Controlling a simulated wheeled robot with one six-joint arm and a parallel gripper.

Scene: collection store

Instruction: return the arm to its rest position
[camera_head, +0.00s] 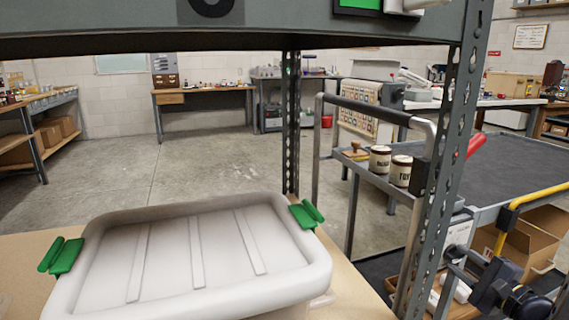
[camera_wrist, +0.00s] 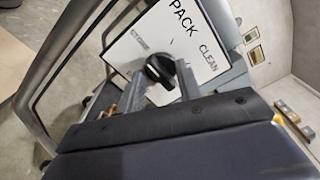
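My gripper (camera_wrist: 161,72) shows in the wrist view with its two grey fingers apart. A black knob (camera_wrist: 158,67) shows in the gap between the fingertips, on a white panel (camera_wrist: 140,45) lettered PACK, CLEAN and a third word that looks like STORE. I cannot tell whether the fingers touch the knob. In the head view, my dark wrist (camera_head: 505,292) is at the lower right, pointing left at the white panel (camera_head: 459,232) on the cart; the fingertips there are small and partly hidden.
A shelf post (camera_head: 457,130) stands between my camera and the cart (camera_head: 510,165). The cart's metal handle (camera_head: 425,190) is close beside the panel. A lidded white bin (camera_head: 190,255) sits on the shelf at left. Two labelled tins (camera_head: 390,165) stand on the cart's side tray. Open floor lies behind.

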